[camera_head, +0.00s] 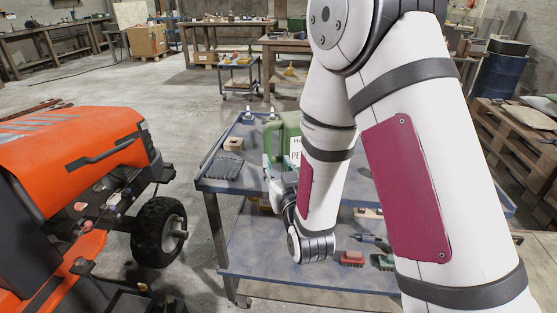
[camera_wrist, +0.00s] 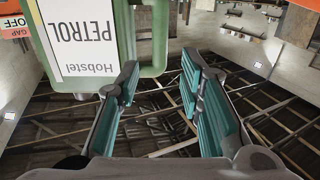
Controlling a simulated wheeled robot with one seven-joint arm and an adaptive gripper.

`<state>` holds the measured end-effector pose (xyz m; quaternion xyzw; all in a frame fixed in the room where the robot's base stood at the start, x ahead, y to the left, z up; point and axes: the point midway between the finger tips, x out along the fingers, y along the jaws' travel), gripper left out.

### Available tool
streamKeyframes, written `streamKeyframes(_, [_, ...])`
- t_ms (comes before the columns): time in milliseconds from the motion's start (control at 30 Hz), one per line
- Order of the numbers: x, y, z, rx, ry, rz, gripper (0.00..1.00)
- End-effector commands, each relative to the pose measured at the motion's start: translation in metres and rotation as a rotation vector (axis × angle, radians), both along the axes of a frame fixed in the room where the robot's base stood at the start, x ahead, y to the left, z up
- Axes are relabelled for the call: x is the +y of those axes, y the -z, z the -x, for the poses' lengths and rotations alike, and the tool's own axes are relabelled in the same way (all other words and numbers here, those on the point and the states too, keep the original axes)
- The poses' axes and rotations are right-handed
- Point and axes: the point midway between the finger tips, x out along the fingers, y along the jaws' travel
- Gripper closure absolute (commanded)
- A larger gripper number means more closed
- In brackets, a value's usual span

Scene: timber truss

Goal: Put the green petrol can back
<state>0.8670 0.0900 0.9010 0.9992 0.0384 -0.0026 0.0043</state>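The green petrol can (camera_head: 281,137) stands at the blue bench, partly hidden behind my arm in the head view. In the wrist view the can (camera_wrist: 151,60) fills the upper left, with its white "Hobstel PETROL" label facing the camera. My gripper (camera_wrist: 160,62) has its two teal fingers spread apart with a gap between them. The left finger overlaps the can's edge in the picture; I cannot tell whether it touches. In the head view my gripper (camera_head: 270,168) is beside the can, at its near left.
The blue bench (camera_head: 213,186) has a dark ribbed tray (camera_head: 222,167) and a small wooden block (camera_head: 234,144) on top. Tools and brushes (camera_head: 352,258) lie on its lower shelf. An orange tractor (camera_head: 75,150) stands at the left. The floor between tractor and bench is clear.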

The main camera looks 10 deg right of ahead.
Motion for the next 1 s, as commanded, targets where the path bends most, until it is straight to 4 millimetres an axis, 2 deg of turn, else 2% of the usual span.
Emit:
streamKeyframes(367, [-0.001,-0.001,0.001,0.012,0.0,-0.001,0.66])
streamKeyframes(633, [-0.012,-0.021,0.003,0.224,-0.003,-0.004,0.66])
streamKeyframes(767, [-0.02,-0.031,0.02,0.374,-0.006,0.0,0.66])
streamKeyframes(867, [-0.028,-0.038,0.04,0.49,-0.006,0.005,0.66])
streamKeyframes(1000, [-0.039,-0.049,0.079,0.652,-0.003,0.013,0.66])
